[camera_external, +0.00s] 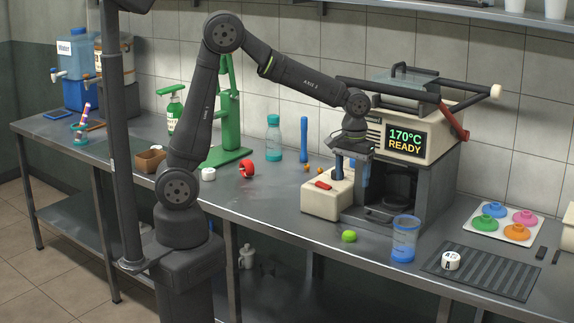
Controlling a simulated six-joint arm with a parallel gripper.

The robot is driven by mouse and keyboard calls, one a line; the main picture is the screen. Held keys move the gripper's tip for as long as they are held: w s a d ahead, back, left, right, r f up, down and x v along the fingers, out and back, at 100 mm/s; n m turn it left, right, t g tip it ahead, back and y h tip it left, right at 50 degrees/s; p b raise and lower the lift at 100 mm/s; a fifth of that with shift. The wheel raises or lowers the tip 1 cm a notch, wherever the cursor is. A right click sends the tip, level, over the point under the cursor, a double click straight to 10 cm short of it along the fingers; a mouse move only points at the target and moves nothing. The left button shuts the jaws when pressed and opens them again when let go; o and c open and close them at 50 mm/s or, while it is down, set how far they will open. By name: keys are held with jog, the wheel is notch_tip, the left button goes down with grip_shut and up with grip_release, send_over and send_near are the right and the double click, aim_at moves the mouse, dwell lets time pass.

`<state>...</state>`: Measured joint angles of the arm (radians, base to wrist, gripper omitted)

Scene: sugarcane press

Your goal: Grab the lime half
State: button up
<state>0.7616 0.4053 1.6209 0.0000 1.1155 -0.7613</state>
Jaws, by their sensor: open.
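The lime half (348,236) is a small bright green piece on the steel counter, near its front edge. It lies in front of the press and left of a clear blue cup. My gripper (352,178) points down, above and behind the lime half, in front of the press's left side. It is open, and I see nothing between its fingers. The gripper is apart from the lime half.
The press (405,190), its display reading 170°C READY, stands close behind my gripper, with a cream block (322,203) at its left. The blue cup (405,238) stands right of the lime half. The counter (270,218) left of the lime half is clear.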

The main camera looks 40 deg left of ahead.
jog(key=m, duration=1.4)
send_over(350, 231)
jog(key=f, duration=1.1)
jog(key=shift+s+a+f, duration=0.1)
jog(key=shift+a+f, duration=0.1)
jog(key=shift+f, duration=0.1)
jog(key=shift+d+f, duration=0.2)
jog(key=shift+f, duration=2.85)
jog(key=c, duration=1.1)
